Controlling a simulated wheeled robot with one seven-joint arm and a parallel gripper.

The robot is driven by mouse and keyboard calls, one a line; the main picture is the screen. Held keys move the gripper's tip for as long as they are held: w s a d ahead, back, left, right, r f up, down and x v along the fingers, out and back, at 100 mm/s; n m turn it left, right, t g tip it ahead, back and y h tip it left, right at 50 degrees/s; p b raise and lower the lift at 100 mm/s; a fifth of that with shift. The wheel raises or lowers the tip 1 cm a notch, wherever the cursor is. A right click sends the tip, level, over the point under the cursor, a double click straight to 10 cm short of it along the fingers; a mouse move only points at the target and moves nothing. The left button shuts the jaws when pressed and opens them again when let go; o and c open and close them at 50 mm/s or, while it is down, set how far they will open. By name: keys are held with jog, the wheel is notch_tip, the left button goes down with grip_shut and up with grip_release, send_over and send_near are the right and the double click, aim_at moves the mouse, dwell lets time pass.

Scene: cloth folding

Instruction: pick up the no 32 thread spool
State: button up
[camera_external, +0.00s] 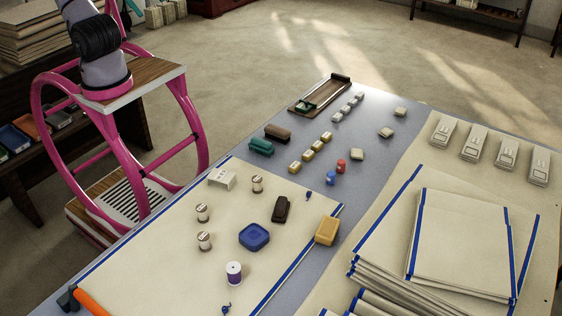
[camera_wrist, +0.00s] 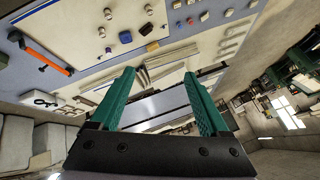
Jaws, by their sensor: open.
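Several thread spools stand on the cream cloth. In the external view there is a white spool at the back (camera_external: 257,184), a white spool at the left (camera_external: 202,212), a white spool just in front of it (camera_external: 204,240) and a purple-and-white spool (camera_external: 234,273) nearest the camera. Their numbers are too small to read, so I cannot tell which is no 32. Small spools also show at the top of the wrist view (camera_wrist: 102,32). My gripper (camera_wrist: 160,74) is open and empty, its teal fingers apart, well away from the spools. It is outside the external view.
Near the spools lie a blue dish (camera_external: 254,237), a dark block (camera_external: 281,209), a yellow block (camera_external: 326,230) and a white box (camera_external: 222,179). An orange-handled tool (camera_external: 90,302) lies at the front left. Stacked cloths (camera_external: 462,245) fill the right side. Bare cloth separates the spools.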

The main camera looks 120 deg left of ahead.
jog(key=w+d+f+m+g, duration=0.1)
jog(key=w+d+f+m, duration=0.1)
jog(key=w, duration=0.5)
jog(key=w+d+f+m+g, duration=0.1)
jog(key=w+d, duration=0.1)
jog(key=w, duration=0.4)
jog(key=m+g+h, duration=0.2)
jog(key=m+g, duration=0.3)
jog(key=m, duration=0.3)
send_over(203, 236)
notch_tip(203, 236, down, 41)
notch_tip(203, 236, down, 6)
jog(key=shift+d+r, duration=0.1)
jog(key=shift+d, duration=0.05)
notch_tip(203, 236, down, 6)
jog(key=shift+r, duration=0.15)
grip_shut()
